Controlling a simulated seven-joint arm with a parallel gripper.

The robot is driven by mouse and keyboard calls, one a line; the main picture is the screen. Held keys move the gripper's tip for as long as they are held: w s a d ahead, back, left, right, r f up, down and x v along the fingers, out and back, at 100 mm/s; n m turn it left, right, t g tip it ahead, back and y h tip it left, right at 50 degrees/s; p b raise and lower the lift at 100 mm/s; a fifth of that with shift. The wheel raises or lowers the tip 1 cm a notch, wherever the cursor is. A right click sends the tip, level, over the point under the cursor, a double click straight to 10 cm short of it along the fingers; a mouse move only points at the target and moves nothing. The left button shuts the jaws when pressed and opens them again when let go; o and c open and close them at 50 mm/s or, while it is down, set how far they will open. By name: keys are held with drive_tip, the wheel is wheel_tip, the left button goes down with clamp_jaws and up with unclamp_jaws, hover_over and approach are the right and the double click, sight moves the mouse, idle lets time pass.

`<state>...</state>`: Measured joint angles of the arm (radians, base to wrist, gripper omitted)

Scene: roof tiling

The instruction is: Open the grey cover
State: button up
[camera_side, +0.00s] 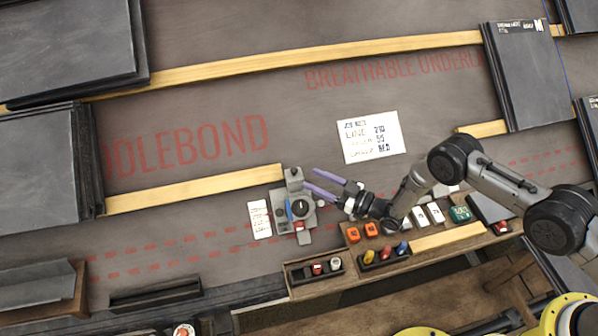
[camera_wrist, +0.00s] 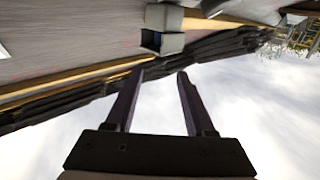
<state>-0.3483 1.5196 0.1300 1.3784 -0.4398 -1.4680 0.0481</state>
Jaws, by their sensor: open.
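A grey device (camera_side: 310,220) sits on the roof underlay, left of centre in the side view. It carries a black round knob, a thin blue part and a small red part. A grey block (camera_side: 293,175) stands at its upper end; I cannot tell for sure whether this is the grey cover or how far it is open. My gripper (camera_side: 311,179) has two long purple fingers, spread and empty, just right of the block. In the wrist view, a grey box-like part (camera_wrist: 172,43) with a dark blue inside lies beyond my open fingertips (camera_wrist: 160,73).
A wooden tray (camera_side: 302,292) with small coloured items lies below the device. Orange and white tags (camera_side: 353,233) sit right of it. A white label (camera_side: 259,219) is left of the device, a note card (camera_side: 371,137) above. Wooden battens and slate stacks (camera_side: 40,165) surround open underlay.

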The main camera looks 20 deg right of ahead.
sight(297, 172)
drive_tip(key=x, duration=0.6)
clamp_jaws()
idle(1.4)
